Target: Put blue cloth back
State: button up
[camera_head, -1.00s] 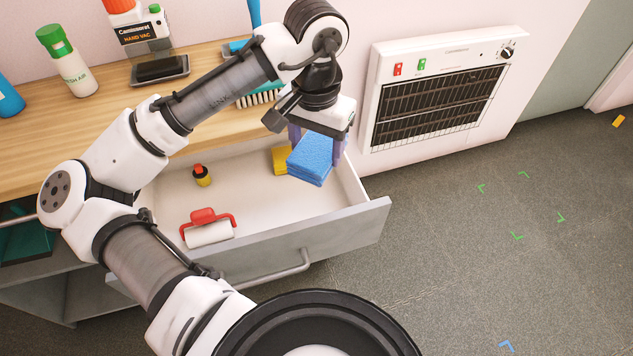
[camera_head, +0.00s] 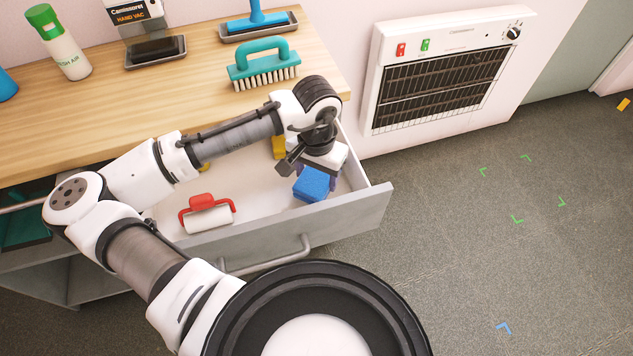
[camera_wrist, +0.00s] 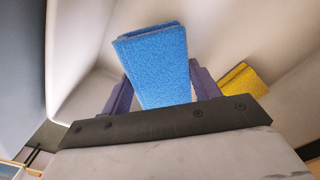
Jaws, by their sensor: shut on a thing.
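The blue cloth (camera_head: 313,184) is a folded, thick blue block. My gripper (camera_head: 316,178) is shut on it and holds it inside the open drawer (camera_head: 265,228), toward the right end. In the wrist view the blue cloth (camera_wrist: 155,65) sits between the two purple fingers of my gripper (camera_wrist: 160,88). I cannot tell whether its underside touches the drawer floor. A yellow cloth (camera_head: 279,148) lies behind it in the drawer, partly hidden by my arm; it also shows at the right of the wrist view (camera_wrist: 243,80).
A lint roller with a red handle (camera_head: 207,212) lies in the drawer. A teal brush (camera_head: 263,64), a hand vac dock (camera_head: 155,50) and a spray can (camera_head: 60,42) stand on the wooden counter (camera_head: 190,95). A heater (camera_head: 445,75) is on the wall to the right.

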aim_at(316, 185)
jog(key=shift+f, duration=1.95)
jog(key=shift+f, duration=0.1)
jog(key=o, duration=0.9)
jog(key=shift+o, duration=0.2)
notch_tip(316, 185, up, 12)
jog(key=shift+r, duration=0.15)
